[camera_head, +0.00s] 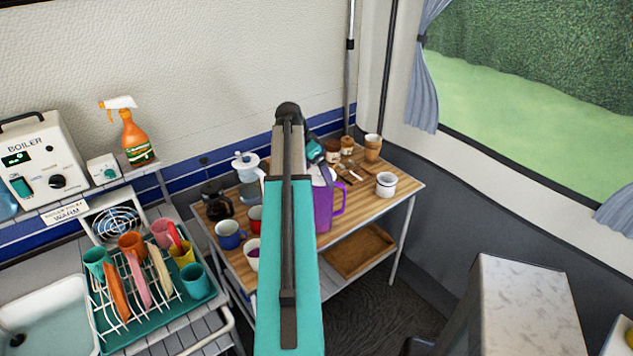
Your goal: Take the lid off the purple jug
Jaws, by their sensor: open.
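The purple jug (324,208) stands upright on the wooden-topped side table, with its handle to the right. Its left side is hidden behind my arm. A white lid (319,179) shows at the top of the jug, partly covered by my arm. My gripper (328,170) is small in the picture, pointing down just above the jug's top. It is open, with nothing seen held in it. I cannot tell whether its fingers touch the lid.
The side table (404,190) also holds a white mug (386,184), brown jars (347,145), a blue mug (230,235), a dark coffee pot (217,203) and a white-lidded clear jug (246,166). A dish rack (150,290) stands left. A pale counter (525,290) is at right.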

